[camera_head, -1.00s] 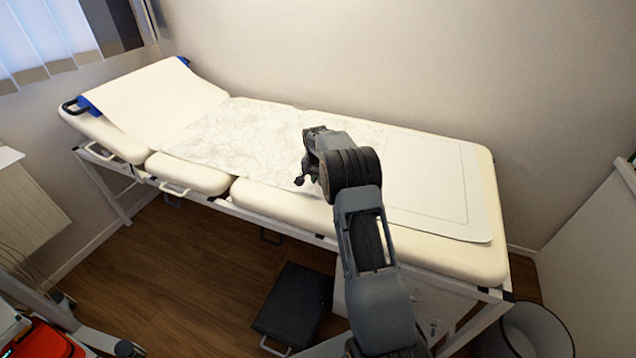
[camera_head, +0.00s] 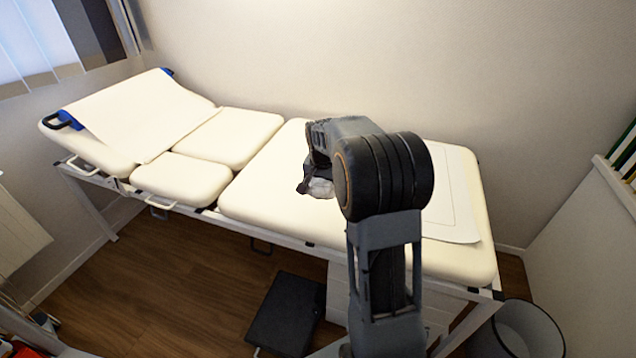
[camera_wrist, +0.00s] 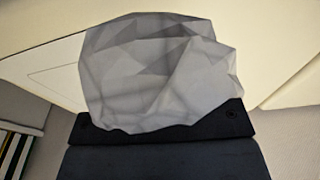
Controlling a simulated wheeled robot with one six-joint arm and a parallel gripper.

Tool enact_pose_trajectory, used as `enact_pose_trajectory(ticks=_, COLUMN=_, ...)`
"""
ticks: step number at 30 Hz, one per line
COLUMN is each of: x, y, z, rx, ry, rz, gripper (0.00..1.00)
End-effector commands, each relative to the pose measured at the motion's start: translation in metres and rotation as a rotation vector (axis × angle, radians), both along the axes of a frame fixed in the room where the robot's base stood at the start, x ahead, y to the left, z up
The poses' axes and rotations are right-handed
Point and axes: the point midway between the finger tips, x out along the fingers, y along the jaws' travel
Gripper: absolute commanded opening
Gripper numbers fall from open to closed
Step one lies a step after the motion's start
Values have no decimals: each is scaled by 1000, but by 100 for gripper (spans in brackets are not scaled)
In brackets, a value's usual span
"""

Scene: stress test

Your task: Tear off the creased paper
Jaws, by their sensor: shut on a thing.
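My gripper (camera_head: 318,188) is over the middle of the cream examination couch (camera_head: 265,185). It is shut on a crumpled ball of white paper (camera_head: 321,188), mostly hidden behind my arm in the head view. The paper ball (camera_wrist: 155,70) fills the middle of the wrist view, grey and faceted, in front of the dark gripper body. A smooth sheet of paper (camera_head: 448,195) with a thin printed outline lies flat on the right end of the couch. Another smooth paper (camera_head: 140,110) covers the raised headrest at left. The couch middle between them is bare.
A round bin (camera_head: 528,330) stands on the floor past the couch's right end. A black step (camera_head: 287,315) is on the floor in front of the couch. A white cabinet (camera_head: 575,225) stands at the right. The wall runs close behind the couch.

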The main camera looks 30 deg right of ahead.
Motion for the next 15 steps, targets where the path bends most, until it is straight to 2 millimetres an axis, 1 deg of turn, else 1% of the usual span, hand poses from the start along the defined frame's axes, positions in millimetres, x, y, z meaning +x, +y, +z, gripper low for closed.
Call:
enact_pose_trajectory(ticks=6, x=-10, y=0, z=10, rx=0, ry=0, rz=0, gripper=0)
enact_pose_trajectory(ticks=15, x=-12, y=0, z=34, rx=0, ry=0, rz=1, gripper=0)
